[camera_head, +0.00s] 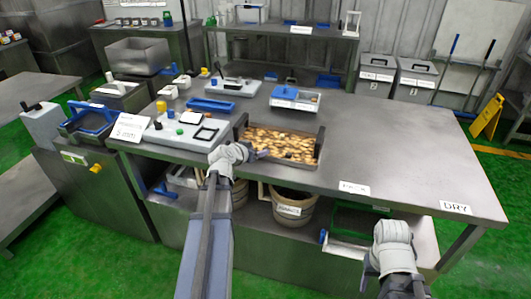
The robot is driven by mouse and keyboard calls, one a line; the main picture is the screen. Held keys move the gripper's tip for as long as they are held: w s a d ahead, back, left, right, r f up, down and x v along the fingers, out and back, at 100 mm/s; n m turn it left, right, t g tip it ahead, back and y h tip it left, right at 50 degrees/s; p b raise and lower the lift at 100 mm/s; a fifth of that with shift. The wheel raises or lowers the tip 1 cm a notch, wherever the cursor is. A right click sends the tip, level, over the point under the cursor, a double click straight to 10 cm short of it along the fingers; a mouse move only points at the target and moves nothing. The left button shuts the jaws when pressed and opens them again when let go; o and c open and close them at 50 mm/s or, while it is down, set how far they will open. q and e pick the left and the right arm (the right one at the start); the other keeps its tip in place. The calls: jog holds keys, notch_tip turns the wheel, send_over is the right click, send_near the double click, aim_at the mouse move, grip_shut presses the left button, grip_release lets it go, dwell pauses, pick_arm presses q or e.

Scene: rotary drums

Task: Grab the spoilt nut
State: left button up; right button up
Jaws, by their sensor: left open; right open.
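A dark tray (318,155) of brown nuts is set in the grey worktop near its front edge. The nuts (280,144) lie in a mixed layer of light and dark pieces. I cannot tell a spoilt nut apart at this size. My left gripper (262,154) is over the tray's left front corner, its tips close to the nuts. It is open, and I see nothing held in it. My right gripper (366,273) hangs low in front of the table at the right, open and apart from the nuts; its tips are small in view.
A white panel with buttons (185,131) stands left of the tray. A white and blue box (296,98) sits behind it. A wooden bucket (293,208) is on the shelf below. The worktop's right side (410,150) is clear, apart from labels at the front edge.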

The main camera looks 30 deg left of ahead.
pick_arm(q)
jog(key=x, duration=0.1)
jog(key=b+x, duration=0.1)
jog(key=x, duration=0.1)
jog(key=b+x, duration=0.1)
jog(key=shift+w+d+f, duration=0.15)
jog(key=shift+d+f, duration=0.1)
jog(key=shift+f, duration=0.15)
jog(key=shift+w+b, duration=0.15)
jog(key=shift+b, duration=0.2)
jog(key=shift+r, duration=0.15)
jog(key=shift+c, duration=0.3)
jog(key=shift+d, duration=0.15)
jog(key=c, duration=0.8)
grip_shut()
